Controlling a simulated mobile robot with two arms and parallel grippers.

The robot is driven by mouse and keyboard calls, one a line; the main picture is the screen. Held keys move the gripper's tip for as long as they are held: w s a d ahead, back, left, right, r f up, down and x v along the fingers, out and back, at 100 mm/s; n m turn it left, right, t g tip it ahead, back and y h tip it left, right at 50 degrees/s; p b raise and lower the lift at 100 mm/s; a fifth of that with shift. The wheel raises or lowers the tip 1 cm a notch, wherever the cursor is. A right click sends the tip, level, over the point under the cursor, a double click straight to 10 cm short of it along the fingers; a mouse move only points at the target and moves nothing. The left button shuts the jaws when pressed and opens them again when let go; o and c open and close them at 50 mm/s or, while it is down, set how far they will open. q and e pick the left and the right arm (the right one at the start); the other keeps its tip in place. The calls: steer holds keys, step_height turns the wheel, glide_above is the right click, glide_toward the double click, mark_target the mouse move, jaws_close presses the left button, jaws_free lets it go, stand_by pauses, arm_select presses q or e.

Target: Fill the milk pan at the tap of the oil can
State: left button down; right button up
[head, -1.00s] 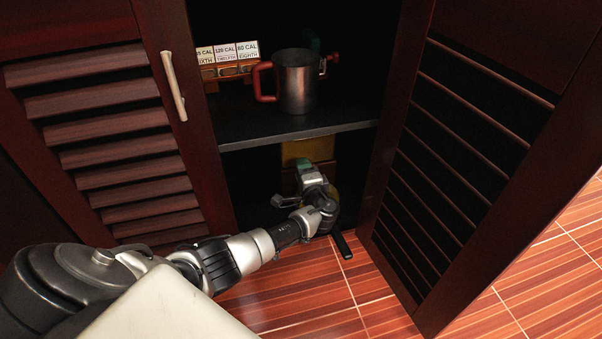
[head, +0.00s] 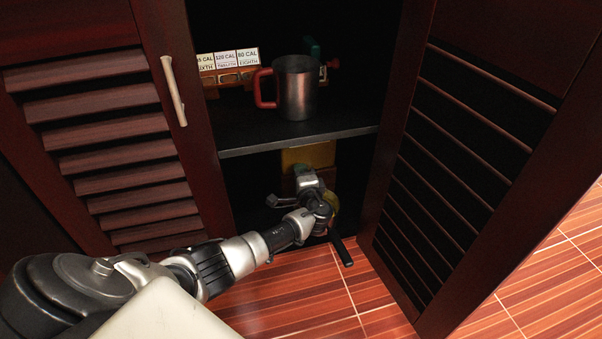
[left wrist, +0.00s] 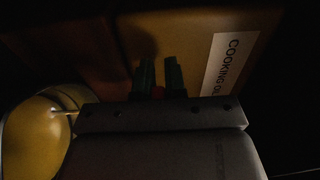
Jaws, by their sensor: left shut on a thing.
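The oil can (head: 309,157) is a tan box in the dark lower compartment of the cabinet; the left wrist view shows its white "COOKING OIL" label (left wrist: 229,65). My left gripper (head: 304,172) is at its front. In the left wrist view its green fingertips (left wrist: 159,78) are shut on a small red piece, seemingly the can's tap (left wrist: 158,93). The milk pan (left wrist: 34,138) shows as a round yellow vessel beside the gripper. In the head view its dark handle (head: 342,249) points out towards me; my wrist hides most of its bowl. I cannot tell whether oil is flowing.
A metal mug (head: 297,90) with a red handle stands on the upper shelf (head: 240,138). A rack with calorie tags (head: 228,60) is behind it. Louvred doors (head: 120,130) stand at left and right (head: 455,170). Red tiled floor (head: 300,290) lies in front. My right gripper is not seen.

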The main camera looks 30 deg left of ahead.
arm_select(q)
steer(key=shift+w+a+m+t+h, duration=0.1)
steer(key=shift+w+m+t+h, duration=0.05)
steer(key=shift+m+t+h, duration=0.5)
steer(key=shift+w+a+m+t+h, duration=0.1)
steer(key=shift+w+m+t+h, duration=0.05)
steer(key=shift+m+t+h, duration=0.45)
steer(key=c, duration=1.2)
jaws_free()
steer(key=shift+p+v, duration=2.65)
steer(key=shift+v, duration=2.75)
